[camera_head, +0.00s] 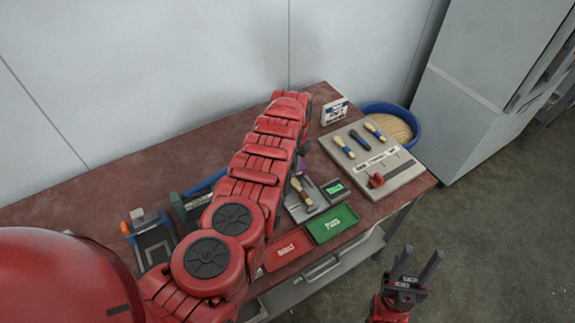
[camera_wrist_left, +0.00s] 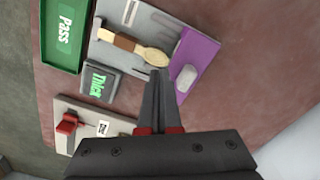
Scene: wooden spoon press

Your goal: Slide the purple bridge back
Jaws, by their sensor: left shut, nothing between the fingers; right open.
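The purple bridge (camera_wrist_left: 200,52) shows in the left wrist view as a flat purple plate along one side of a grey base (camera_wrist_left: 108,52). A pale rounded knob (camera_wrist_left: 186,77) stands on it. A spoon (camera_wrist_left: 130,42) with a brown handle and pale bowl lies on the base, its bowl near the bridge. My left gripper (camera_wrist_left: 158,75) is shut and empty, its tips just left of the knob in that view. In the head view only a bit of purple (camera_head: 301,168) shows beside my left arm. My right gripper (camera_head: 418,258) is open and empty, off the table's front edge.
A small display (camera_wrist_left: 99,83) sits beside the base. Green (camera_head: 332,223) and red (camera_head: 288,248) trays lie at the table's front edge. A board (camera_head: 388,178) with several handled tools, a white sign (camera_head: 334,112) and a blue round basket (camera_head: 413,115) are to the right.

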